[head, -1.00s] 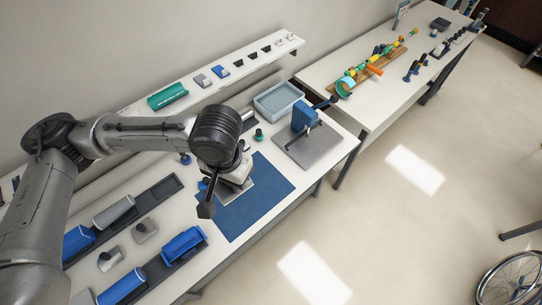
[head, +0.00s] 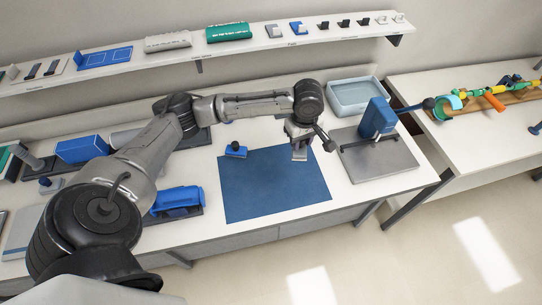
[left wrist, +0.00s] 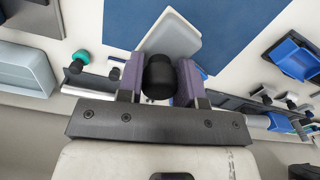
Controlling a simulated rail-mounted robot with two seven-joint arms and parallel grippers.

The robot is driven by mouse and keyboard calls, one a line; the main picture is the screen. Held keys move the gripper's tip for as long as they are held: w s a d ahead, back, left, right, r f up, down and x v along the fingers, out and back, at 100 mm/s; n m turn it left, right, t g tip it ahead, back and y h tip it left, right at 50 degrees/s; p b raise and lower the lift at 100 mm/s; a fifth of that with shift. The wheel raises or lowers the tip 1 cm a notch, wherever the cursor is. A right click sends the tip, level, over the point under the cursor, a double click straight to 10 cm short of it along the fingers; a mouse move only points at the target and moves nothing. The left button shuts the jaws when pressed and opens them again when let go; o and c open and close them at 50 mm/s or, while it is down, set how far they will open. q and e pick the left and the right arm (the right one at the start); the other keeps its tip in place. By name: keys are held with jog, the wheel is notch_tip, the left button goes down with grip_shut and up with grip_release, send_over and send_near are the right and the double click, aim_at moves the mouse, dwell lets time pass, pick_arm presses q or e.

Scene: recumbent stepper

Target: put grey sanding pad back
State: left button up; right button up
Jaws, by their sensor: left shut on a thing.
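The grey sanding pad (left wrist: 172,35) is a pale grey plate with a black knob (left wrist: 158,77). My left gripper (left wrist: 158,85) is shut on that knob, with a purple finger pad on either side. In the head view my left gripper (head: 302,136) points down near the upper right edge of the blue mat (head: 270,190). The pad (head: 300,153) shows below it, mostly hidden by the gripper. I cannot tell its exact height above the mat. My right gripper is not in view.
A blue knobbed pad (head: 236,151) stands at the mat's upper left. A grey-blue bin (head: 353,95) and a blue device on a grey plate (head: 400,155) stand right of the gripper. A wall shelf (head: 200,66) runs behind. A green-topped knob (left wrist: 80,57) shows in the wrist view.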

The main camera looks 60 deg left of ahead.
pick_arm(q)
jog(key=a+f+n+b, duration=0.1)
jog(key=a+f, duration=0.3)
jog(key=a, duration=0.1)
jog(key=a+f+n+b, duration=0.1)
jog(key=a+f+b, duration=0.1)
jog(key=a+f, duration=0.3)
jog(key=a+f+n+b, duration=0.1)
jog(key=a+f+b, duration=0.1)
jog(key=a+f, duration=0.2)
jog(key=shift+w+a+f, duration=0.1)
jog(key=shift+a+f, duration=0.1)
jog(key=shift+a, duration=0.6)
jog(key=shift+a+f, duration=0.2)
jog(key=shift+a, duration=0.6)
jog(key=shift+f+b, duration=0.55)
jog(key=shift+f, duration=1.55)
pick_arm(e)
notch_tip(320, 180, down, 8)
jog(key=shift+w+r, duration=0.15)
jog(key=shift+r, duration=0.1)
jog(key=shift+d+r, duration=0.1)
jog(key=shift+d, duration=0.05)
pick_arm(q)
jog(key=o, duration=0.8)
jog(key=shift+o, duration=0.2)
